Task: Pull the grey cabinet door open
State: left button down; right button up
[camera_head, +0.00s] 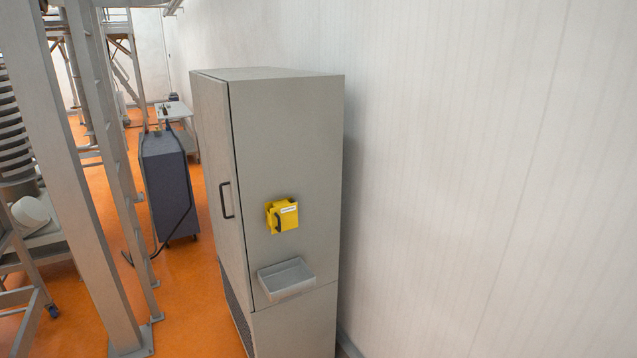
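The tall grey cabinet (295,160) stands against the white wall, seen from a corner. Its grey door (212,150) is on the left-facing side and looks shut, with a thin dark seam along its near edge. A dark bar handle (226,200) sits on the door near that edge, at about mid-height. Neither of my grippers shows in this view, and nothing touches the handle.
A yellow box (287,219) and a grey tray (286,279) are fixed on the cabinet's near side. A dark blue-grey unit (168,185) stands beyond the door. Metal posts (75,170) rise at left. Orange floor (180,275) lies open between them and the cabinet.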

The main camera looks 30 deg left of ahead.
aim_at(213, 94)
jog(key=u, duration=1.7)
jog(key=i+j, duration=0.1)
jog(key=i, duration=0.5)
jog(key=i+j+z, duration=0.15)
jog(key=i, duration=0.4)
